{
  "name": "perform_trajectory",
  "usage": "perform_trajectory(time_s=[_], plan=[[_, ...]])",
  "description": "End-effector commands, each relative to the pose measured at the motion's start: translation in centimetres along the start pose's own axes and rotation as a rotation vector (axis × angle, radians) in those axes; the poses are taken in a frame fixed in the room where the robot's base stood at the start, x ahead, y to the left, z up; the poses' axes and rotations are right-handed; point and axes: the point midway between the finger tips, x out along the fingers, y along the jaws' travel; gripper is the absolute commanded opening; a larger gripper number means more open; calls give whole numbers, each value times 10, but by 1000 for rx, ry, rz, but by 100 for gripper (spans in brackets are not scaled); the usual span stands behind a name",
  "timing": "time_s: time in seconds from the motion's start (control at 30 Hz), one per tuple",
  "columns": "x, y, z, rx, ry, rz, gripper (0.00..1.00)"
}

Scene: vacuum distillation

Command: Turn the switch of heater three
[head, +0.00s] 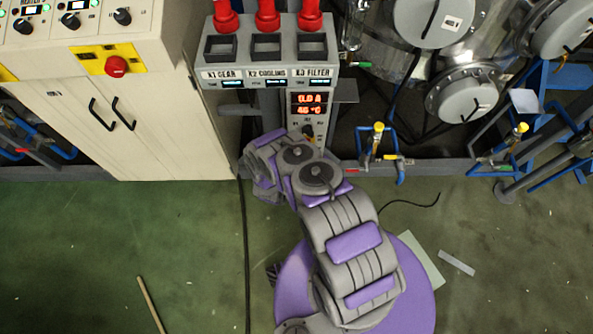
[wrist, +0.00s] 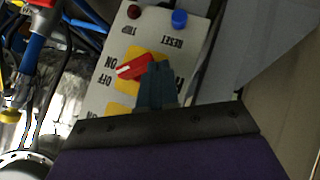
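In the wrist view, a panel shows upside down with a red switch handle (wrist: 132,67) on a yellow plate (wrist: 126,57) marked OFF and ON. A label beside it begins with H, but the rest is hidden behind my gripper. My gripper (wrist: 158,68) has its grey fingers together with no gap visible. Their tips overlap the right end of the red handle; I cannot tell whether they touch it. In the head view, my gripper is hidden beyond my arm, by the control column's foot.
A dark red button (wrist: 134,11) and a blue RESET button (wrist: 179,18) sit on the panel. In the head view, a grey control column (head: 307,103) stands between a cream cabinet (head: 150,120) and metal vessels (head: 470,98). Blue pipes with yellow valves (head: 379,128) are right. Green floor lies open in front.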

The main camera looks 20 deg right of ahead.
Motion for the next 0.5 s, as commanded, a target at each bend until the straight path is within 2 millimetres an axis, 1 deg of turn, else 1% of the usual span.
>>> perform_trajectory(time_s=[0.1, 0.5], plan=[[3, -5, 4, -2, 0, -2, 0], [13, -13, 13, -1, 1, -1, 0]])
